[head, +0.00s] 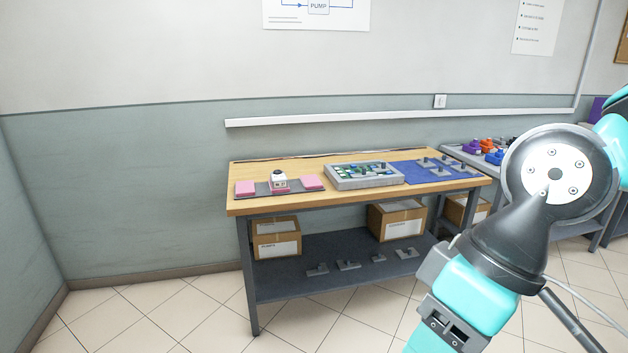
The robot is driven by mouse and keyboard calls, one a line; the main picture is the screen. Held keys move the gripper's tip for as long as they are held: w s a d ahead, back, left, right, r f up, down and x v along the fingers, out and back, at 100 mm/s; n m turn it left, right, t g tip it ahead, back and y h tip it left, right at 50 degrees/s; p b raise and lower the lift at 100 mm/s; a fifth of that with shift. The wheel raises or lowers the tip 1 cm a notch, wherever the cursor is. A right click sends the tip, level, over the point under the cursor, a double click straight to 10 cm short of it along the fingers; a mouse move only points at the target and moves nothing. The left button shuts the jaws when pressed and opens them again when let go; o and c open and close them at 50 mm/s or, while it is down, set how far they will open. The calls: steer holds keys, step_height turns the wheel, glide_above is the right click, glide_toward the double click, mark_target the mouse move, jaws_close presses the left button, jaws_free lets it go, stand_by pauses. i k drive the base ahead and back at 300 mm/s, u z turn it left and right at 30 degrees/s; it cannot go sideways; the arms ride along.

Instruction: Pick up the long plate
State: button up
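Several small grey plates, some with upright stubs, lie on a blue mat (412,168) at the right end of the wooden workbench (290,202). At this distance I cannot tell which of them, if any, is the long plate. A long flat dark grey strip (258,189) lies at the bench's left end, with pink blocks (245,188) and a small white-and-black device (279,180) on it. My arm fills the right side of the head view, in front of the bench's right end. The fingers of my gripper do not show.
A grey tray (366,183) with green and white parts stands mid-bench. The lower shelf (290,284) holds cardboard boxes (277,238) and several grey brackets (347,264). Another table with purple and orange parts (487,146) is behind my arm. The tiled floor (180,315) at left is clear.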

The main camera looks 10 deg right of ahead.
mark_target(364, 174)
steer(key=z, duration=0.1)
steer(key=i, duration=1.1)
steer(key=u, duration=0.6)
steer(key=i, duration=1.1)
steer(key=z, duration=0.4)
steer(key=i, duration=0.95)
steer(key=z, duration=0.55)
